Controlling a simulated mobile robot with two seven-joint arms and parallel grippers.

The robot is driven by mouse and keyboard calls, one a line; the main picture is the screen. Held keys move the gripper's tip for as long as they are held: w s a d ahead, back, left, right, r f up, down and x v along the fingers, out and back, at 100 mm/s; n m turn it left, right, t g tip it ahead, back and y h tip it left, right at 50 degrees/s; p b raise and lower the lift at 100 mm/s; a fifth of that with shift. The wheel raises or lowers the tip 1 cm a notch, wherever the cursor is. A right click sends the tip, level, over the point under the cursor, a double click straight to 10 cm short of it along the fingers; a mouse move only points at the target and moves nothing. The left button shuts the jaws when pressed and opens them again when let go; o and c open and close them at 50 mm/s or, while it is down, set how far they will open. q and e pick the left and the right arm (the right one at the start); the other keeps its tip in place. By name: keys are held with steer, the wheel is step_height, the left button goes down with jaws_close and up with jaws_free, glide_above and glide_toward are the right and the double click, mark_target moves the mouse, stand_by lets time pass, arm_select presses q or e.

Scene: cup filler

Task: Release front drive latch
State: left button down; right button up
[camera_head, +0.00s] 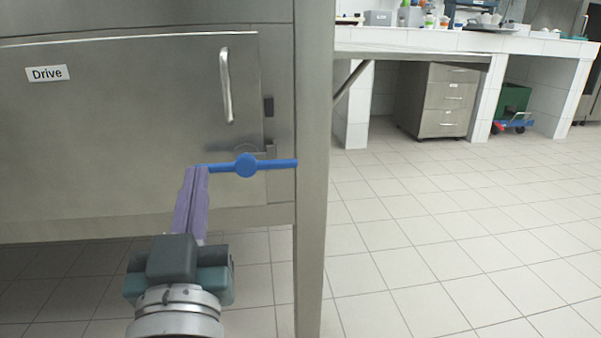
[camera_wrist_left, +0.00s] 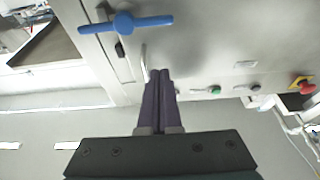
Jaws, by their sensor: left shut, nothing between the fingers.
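The front drive latch is a blue bar handle with a round hub (camera_head: 246,165), lying about level at the right edge of the metal drive panel (camera_head: 120,130) labelled "Drive". It also shows in the left wrist view (camera_wrist_left: 124,24). My left gripper (camera_head: 200,170) has its purple fingers pressed together with nothing between them. In the head view its fingertips are at the left end of the latch bar; I cannot tell whether they touch it. My right gripper is not in view.
A vertical metal handle (camera_head: 225,86) is on the panel above the latch. A metal post (camera_head: 313,170) stands just right of the latch. In the left wrist view, a green button (camera_wrist_left: 215,90) and a red-yellow emergency stop (camera_wrist_left: 302,84) show. The tiled floor (camera_head: 450,230) at right is clear.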

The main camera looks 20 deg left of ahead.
mark_target(235, 163)
arm_select(q)
steer(key=w+a+f+b, duration=0.1)
steer(key=w+a+b, duration=0.3)
steer(key=w, duration=0.3)
steer(key=shift+a+b, duration=0.15)
steer(key=shift+b, duration=0.5)
steer(key=shift+a, duration=0.1)
